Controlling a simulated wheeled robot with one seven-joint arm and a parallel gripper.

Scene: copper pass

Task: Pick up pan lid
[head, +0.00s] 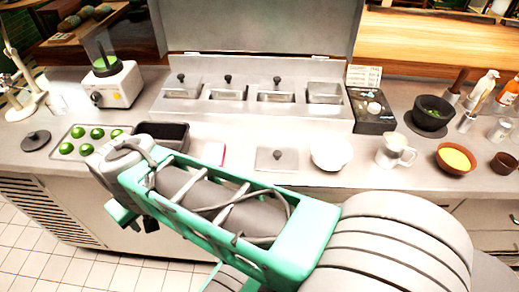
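A flat rectangular steel lid with a dark knob (277,160) lies on the counter in the middle, between a red-edged white item and a white bowl. A round dark lid with a knob (36,140) lies at the far left of the counter. I cannot tell from the picture which one is the pan lid. Several small knobbed lids also sit over the inset pans (228,91) at the back. My gripper (130,222) hangs at the left, in front of the counter's edge, apart from these lids. My own arm hides part of it, and its opening is unclear.
A tray of green limes (72,151) and a dark rectangular pan (170,132) stand left of centre. A white bowl (332,153), white jug (394,151), yellow-filled bowl (456,158) and dark bowl (432,115) stand right. A blender (115,86) stands back left.

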